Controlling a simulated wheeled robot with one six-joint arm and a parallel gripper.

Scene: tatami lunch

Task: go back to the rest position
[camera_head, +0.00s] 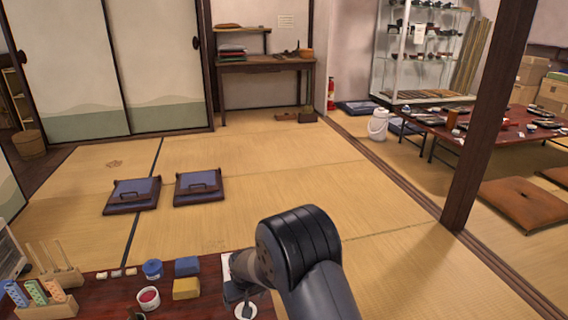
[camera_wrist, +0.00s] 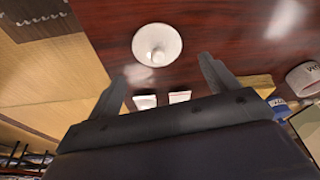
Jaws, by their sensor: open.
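My gripper (camera_head: 238,290) hangs over the dark red table (camera_head: 205,307) at the bottom of the head view, partly hidden by my own arm. In the wrist view my gripper (camera_wrist: 164,72) has its two fingers spread wide, with nothing held between them. A round white dish (camera_wrist: 158,38) with a pale knob-like middle lies on the table beyond the fingertips. A white round item (camera_head: 245,310) also shows close to the gripper in the head view. Two small white pieces (camera_wrist: 180,97) show between the fingers, nearer the palm.
A blue tub (camera_head: 153,269), a red-filled cup (camera_head: 148,299), a yellow block (camera_head: 186,288) and a blue block (camera_head: 187,266) stand left of the gripper. A wooden rack (camera_head: 46,300) is at far left. Tatami beyond is mostly clear; a dark post (camera_head: 490,130) rises at right.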

